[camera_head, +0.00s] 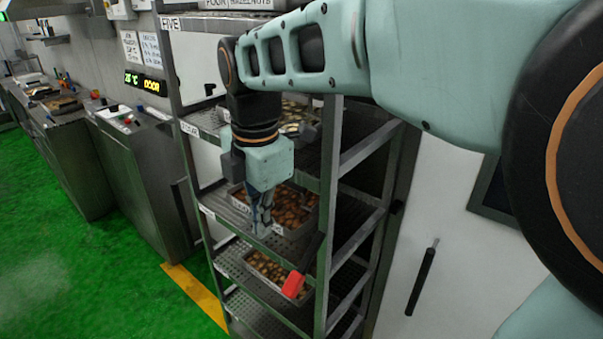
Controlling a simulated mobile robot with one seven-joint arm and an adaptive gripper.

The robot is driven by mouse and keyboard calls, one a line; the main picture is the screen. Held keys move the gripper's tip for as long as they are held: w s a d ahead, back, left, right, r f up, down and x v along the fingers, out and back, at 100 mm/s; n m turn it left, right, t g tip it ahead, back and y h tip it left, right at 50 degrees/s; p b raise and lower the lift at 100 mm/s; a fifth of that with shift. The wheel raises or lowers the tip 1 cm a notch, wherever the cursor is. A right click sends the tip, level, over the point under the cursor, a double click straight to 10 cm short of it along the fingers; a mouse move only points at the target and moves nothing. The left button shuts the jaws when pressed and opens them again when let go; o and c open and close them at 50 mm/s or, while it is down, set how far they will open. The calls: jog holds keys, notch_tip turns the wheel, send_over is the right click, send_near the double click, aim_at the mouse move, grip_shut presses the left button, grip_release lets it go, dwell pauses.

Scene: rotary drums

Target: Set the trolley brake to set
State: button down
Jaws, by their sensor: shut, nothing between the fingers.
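The trolley appears to be the tall grey metal rack (334,220) in the middle of the view, with several perforated shelves. A red block-shaped piece (293,285) sits at the end of a dark bar near its front post, at the height of a lower tray. It looks like the brake handle, but I cannot be sure. My gripper (262,228) points down in front of the middle shelves, above and left of the red piece and apart from it. Its fingers are shut and empty. My arm hides part of the rack's upper shelves.
Trays of brown pieces (268,272) stand on the rack's shelves. Steel cabinets (140,170) line the wall at left. A black bar handle (423,280) is on the white panel at right. Green floor (90,270) is open at lower left, with a yellow stripe (198,292).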

jog(key=shift+s+d+f+n+g+h, duration=0.15)
jog(key=shift+s+d+n+g, duration=0.15)
jog(key=shift+s+d, duration=0.35)
jog(key=shift+s+d+f+n+g+h, duration=0.1)
jog(key=shift+s+d+n+g+h, duration=0.1)
jog(key=shift+s+d+n, duration=0.3)
